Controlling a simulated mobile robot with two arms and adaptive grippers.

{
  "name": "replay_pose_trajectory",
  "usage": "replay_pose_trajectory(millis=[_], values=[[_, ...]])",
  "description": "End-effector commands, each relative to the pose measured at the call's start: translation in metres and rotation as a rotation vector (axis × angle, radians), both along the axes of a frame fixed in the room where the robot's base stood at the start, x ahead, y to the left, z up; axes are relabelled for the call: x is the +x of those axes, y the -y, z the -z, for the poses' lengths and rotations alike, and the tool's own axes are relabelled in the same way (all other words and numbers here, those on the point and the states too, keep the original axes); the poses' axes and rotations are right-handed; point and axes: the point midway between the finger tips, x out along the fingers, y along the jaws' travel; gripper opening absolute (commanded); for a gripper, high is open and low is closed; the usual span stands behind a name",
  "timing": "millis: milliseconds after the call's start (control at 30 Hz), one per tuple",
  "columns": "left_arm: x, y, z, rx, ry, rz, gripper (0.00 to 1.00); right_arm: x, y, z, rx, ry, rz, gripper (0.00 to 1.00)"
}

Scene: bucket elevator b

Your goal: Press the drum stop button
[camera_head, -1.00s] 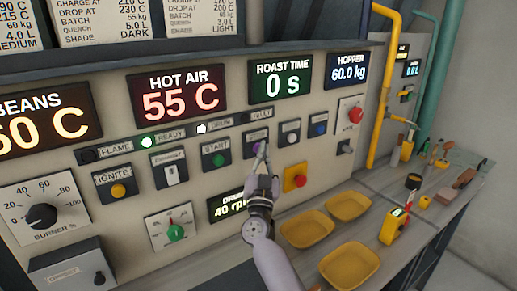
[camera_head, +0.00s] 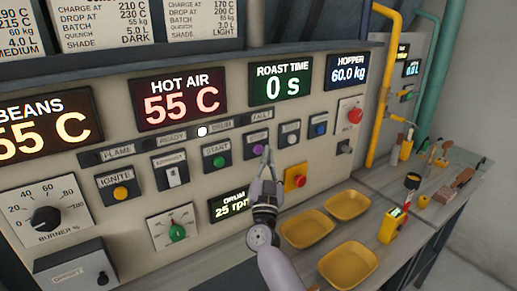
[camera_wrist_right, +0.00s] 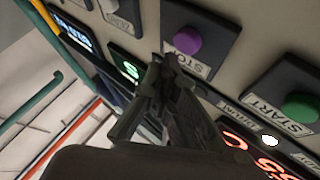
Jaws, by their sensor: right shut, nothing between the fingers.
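The purple stop button (camera_head: 258,150) sits on a dark square plate in the panel's button row, right of the green start button (camera_head: 219,162). In the right wrist view the purple button (camera_wrist_right: 187,40) shows whole, with a STOP label beside it. My right gripper (camera_head: 268,150) is shut and empty, its tips just right of the button in the head view. In the right wrist view the fingertips (camera_wrist_right: 165,62) are below and left of the button, apart from it in the picture. The drum display (camera_head: 231,206) reads 25 rpm. My left gripper is not in view.
A white button (camera_head: 291,139), a blue button (camera_head: 319,129) and a red knob (camera_head: 300,181) on yellow are close to the right gripper. Yellow trays (camera_head: 306,229) stand on the counter below. The DRUM lamp (camera_head: 202,131) glows white.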

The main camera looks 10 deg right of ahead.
Motion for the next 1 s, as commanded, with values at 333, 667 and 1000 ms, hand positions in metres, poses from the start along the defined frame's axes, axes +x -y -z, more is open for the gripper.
replay_pose_trajectory(millis=[333, 667, 1000], values=[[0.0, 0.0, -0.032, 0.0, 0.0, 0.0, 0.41, -0.032, 0.012, -0.004, -0.001, -0.003, 0.001, 0.0], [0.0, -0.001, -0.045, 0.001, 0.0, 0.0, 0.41, -0.054, 0.02, -0.001, -0.001, 0.0, 0.0, 0.0], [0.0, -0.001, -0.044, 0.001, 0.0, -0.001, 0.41, -0.054, 0.02, 0.0, 0.0, 0.0, 0.0, 0.0]])
